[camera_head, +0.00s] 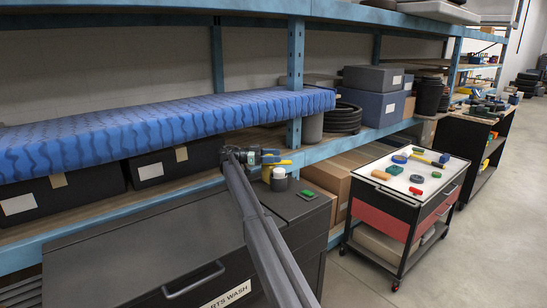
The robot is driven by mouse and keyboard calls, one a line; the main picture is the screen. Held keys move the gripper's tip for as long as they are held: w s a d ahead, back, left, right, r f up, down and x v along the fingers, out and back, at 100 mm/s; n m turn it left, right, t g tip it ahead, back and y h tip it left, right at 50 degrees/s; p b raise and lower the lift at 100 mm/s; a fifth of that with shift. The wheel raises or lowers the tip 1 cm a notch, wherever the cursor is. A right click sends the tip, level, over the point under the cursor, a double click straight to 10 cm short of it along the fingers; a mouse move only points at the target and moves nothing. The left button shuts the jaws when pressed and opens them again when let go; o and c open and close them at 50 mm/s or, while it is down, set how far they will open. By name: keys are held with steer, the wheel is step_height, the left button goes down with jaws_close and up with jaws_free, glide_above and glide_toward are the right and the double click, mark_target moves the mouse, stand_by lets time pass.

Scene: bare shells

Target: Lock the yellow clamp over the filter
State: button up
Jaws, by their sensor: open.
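My gripper (258,156) is at the end of my dark arm, above the back of the dark parts-wash cabinet. It is open. A yellow clamp piece (281,163) shows just right of the gripper and sticks out to the right. I cannot tell whether the gripper touches it. Below it stands an upright dark cylinder with a pale top (279,180), which may be the filter. A yellow part (267,173) shows just left of the cylinder. The gripper and arm hide part of this group, and the clamp's joint is too small to make out.
Blue shelving (296,60) with a blue-covered slab (150,128) stands close behind. A wheeled cart (373,172) with small coloured parts stands to the right, with open floor beyond.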

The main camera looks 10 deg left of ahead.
steer(key=a, duration=0.7)
steer(key=shift+s+a, duration=0.25)
steer(key=shift+s, duration=0.2)
